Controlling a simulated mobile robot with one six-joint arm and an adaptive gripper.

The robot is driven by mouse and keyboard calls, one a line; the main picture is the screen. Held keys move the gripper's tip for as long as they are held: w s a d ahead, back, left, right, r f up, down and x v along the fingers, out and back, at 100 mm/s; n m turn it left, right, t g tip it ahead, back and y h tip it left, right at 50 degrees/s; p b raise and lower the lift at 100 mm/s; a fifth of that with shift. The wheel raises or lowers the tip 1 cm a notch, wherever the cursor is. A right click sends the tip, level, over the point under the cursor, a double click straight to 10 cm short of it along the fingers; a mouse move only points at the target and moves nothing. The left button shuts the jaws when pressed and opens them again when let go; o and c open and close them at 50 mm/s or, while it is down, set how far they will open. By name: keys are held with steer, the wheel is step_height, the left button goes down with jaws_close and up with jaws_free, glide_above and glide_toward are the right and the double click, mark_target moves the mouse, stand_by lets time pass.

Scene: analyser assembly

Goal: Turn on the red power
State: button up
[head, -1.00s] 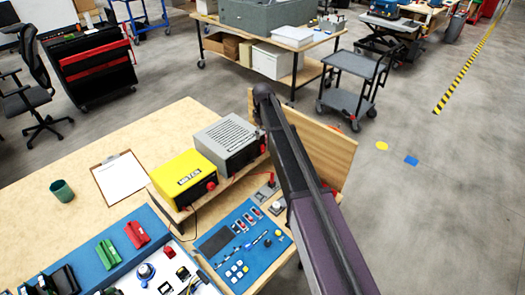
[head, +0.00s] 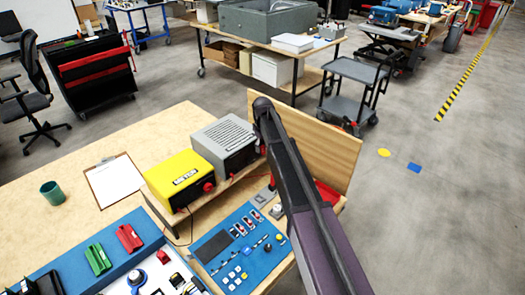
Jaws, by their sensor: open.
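No part is plainly marked as the red power. Red candidates on the bench are a red knob on the yellow meter box (head: 181,180), a red knob on the grey vented box (head: 225,143), a small red-topped switch (head: 270,187) on a grey plate, and small red-marked switches (head: 248,221) on the blue control panel (head: 238,247). Whether any of them is on cannot be told. My dark arm crosses from the lower right up to the boxes. My gripper does not show; the arm hides part of the panel's right side.
A wooden backboard (head: 330,140) stands behind the arm. A red tray (head: 327,195) lies right of it on the bench. A clipboard (head: 114,180), green cup (head: 53,193) and red and green blocks (head: 129,238) are at left. The bench's middle left is clear.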

steer(key=shift+f, duration=0.3)
jaws_close()
